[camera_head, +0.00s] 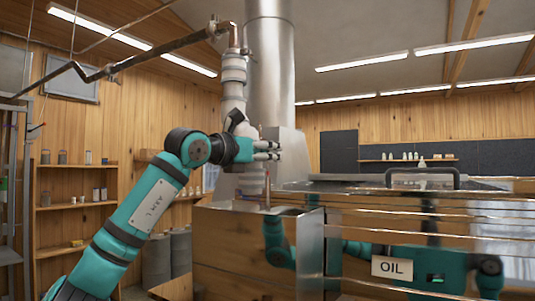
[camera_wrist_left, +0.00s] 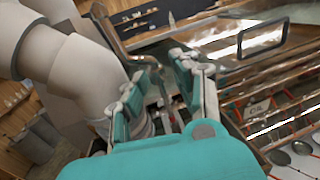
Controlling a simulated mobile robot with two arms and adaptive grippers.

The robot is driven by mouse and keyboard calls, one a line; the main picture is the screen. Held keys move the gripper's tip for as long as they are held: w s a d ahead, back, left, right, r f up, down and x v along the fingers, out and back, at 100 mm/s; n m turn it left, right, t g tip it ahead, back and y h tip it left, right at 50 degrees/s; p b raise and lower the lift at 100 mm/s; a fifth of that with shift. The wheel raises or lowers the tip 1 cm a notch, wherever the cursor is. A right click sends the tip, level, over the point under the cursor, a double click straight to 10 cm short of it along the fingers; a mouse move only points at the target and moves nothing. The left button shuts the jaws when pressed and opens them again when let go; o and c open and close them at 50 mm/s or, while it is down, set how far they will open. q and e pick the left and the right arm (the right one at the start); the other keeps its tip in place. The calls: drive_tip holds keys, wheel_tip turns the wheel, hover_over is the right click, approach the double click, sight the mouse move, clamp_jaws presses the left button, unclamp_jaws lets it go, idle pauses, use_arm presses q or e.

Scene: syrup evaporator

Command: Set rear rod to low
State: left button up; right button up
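My left gripper (camera_head: 279,150) is raised in front of the metal stack base, above the box-shaped end of the evaporator, with its fingers pointing right. In the left wrist view its two fingers (camera_wrist_left: 165,88) stand apart with a gap between them, and I see nothing clearly held. A thin upright brownish rod (camera_head: 267,190) shows just below the gripper in the head view, at the metal box (camera_head: 245,225). I cannot tell for sure that it is the rear rod, nor read its setting. My right gripper is not in view.
A wide metal stack (camera_head: 270,75) and a jointed pipe (camera_head: 233,80) stand behind my arm. Wooden shelves (camera_head: 75,207) are at the left.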

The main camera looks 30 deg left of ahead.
use_arm(q)
drive_tip(key=s+a, duration=0.2)
drive_tip(key=s, duration=1)
drive_tip(key=shift+a, duration=0.2)
